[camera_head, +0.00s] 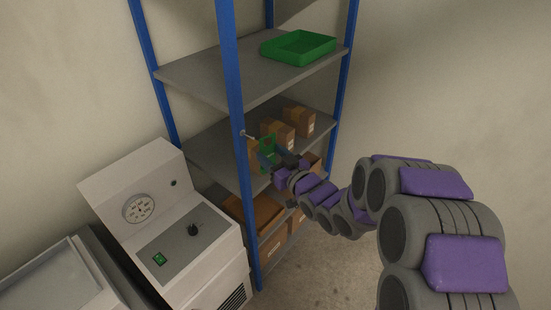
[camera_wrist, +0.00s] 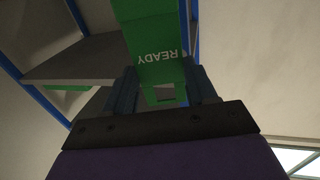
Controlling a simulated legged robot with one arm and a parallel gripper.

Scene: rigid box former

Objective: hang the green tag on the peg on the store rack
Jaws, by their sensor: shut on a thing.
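The green tag (camera_head: 267,147) is in my gripper (camera_head: 272,161), in front of the middle shelf of the store rack (camera_head: 231,100). In the wrist view the tag (camera_wrist: 155,45) reads "READY" upside down and stands between the two fingers of my gripper (camera_wrist: 162,88), which are shut on it. A small light peg (camera_head: 248,134) sticks out from the rack's near blue post, just left of the tag in the head view. The tag looks apart from the peg, though the depth between them is hard to tell. The peg cannot be made out in the wrist view.
Cardboard boxes (camera_head: 298,120) stand on the middle shelf behind the tag. A green tray (camera_head: 298,47) sits on the upper shelf. Brown boxes (camera_head: 273,246) are low in the rack. A grey machine (camera_head: 165,225) with a dial stands left of the rack. Floor shows at the lower right.

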